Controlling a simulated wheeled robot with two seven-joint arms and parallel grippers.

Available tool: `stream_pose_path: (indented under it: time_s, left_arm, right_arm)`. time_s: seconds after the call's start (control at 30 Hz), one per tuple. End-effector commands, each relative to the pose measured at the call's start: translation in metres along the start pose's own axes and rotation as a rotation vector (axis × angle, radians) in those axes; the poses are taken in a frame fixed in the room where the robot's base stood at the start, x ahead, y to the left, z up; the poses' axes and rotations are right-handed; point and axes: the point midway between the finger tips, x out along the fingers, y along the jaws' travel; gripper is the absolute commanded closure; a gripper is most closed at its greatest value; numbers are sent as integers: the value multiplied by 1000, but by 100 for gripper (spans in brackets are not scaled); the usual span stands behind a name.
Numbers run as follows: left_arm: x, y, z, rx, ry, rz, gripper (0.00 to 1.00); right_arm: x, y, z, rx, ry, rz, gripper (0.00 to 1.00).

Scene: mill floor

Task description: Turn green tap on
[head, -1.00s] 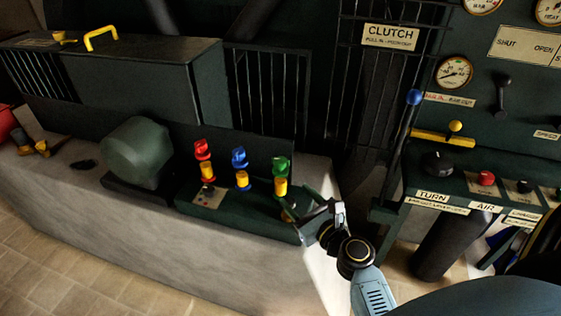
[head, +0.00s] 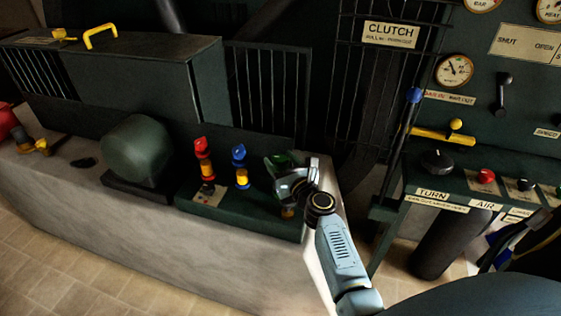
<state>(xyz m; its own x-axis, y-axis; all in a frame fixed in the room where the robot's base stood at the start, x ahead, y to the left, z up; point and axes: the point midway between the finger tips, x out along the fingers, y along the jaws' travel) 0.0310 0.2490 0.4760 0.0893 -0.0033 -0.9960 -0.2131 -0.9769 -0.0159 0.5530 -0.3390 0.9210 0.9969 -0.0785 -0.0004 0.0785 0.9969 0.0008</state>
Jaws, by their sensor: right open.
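The green tap (head: 285,159) is the rightmost of three taps on a dark green base on the stone ledge. Only its green top shows clearly; my right gripper covers most of its yellow body. My right gripper (head: 280,171) is open and right at the green tap, overlapping it in the head view. I cannot tell whether its fingers touch the tap. The blue tap (head: 239,154) and the red tap (head: 202,147) stand to the left, uncovered. My left gripper is not in view.
A rounded green housing (head: 137,150) sits left of the taps on the stone ledge (head: 110,205). A barred guard (head: 268,95) rises behind them. To the right are a blue-topped clutch lever (head: 414,96) and a control panel with a red button (head: 486,176).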

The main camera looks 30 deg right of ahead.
Motion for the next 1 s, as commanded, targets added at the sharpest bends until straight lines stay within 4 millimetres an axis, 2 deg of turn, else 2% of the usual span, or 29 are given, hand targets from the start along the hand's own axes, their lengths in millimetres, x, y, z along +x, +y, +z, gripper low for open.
stream_pose_path:
  time_s: [0.33,0.67,1.0]
  left_arm:
    - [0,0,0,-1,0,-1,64]
    - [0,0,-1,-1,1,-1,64]
    - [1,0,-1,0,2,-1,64]
  right_arm:
    - [4,0,0,-1,0,0,46]
    - [4,0,0,-1,0,0,89]
    - [4,-1,0,-4,0,54,89]
